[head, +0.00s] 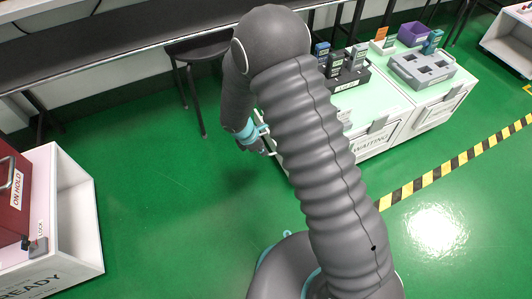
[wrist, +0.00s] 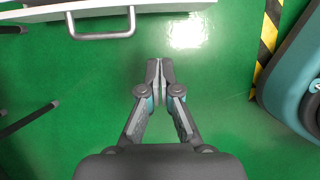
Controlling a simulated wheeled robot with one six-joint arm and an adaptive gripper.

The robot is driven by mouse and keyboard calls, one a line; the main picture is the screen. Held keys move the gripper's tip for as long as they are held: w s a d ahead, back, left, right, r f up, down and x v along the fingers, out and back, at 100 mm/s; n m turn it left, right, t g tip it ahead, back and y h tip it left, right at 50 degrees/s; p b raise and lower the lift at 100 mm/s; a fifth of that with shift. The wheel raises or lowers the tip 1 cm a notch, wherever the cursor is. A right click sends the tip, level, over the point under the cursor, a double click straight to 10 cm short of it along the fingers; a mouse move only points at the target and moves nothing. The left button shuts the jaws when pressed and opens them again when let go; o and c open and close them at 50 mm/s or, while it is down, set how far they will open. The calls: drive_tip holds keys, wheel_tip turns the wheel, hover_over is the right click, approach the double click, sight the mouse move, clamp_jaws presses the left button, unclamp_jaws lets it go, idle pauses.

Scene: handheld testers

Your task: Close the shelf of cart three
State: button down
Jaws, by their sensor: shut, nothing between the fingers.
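A white cart (head: 365,150) with a pale green top and a WAITING label stands right of my arm, which hides part of it. A second white cart (head: 425,115) adjoins it on the right. No number that marks cart three is readable. In the wrist view a white panel edge (wrist: 175,6) with a grey bar handle (wrist: 100,36) crosses the top. My gripper (wrist: 160,62) is shut and empty over the green floor, apart from the handle, to its right and lower in the picture. In the head view my gripper (head: 266,150) is small beside the WAITING cart's left side.
A white READY cart (head: 75,215) with a red ON HOLD box (head: 12,190) stands at left. A dark bench (head: 110,45) and stool (head: 195,48) are behind. Testers in a dark holder (head: 345,80) and a grey tray (head: 422,68) sit on the carts. Green floor is clear at centre left.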

drive_tip(key=w+d+f+b, duration=0.3)
drive_tip(key=w+d+f, duration=0.1)
drive_tip(key=f, duration=0.5)
drive_tip(key=shift+w+d+f, duration=0.15)
drive_tip(key=shift+w+d, duration=0.1)
drive_tip(key=shift+d, duration=0.45)
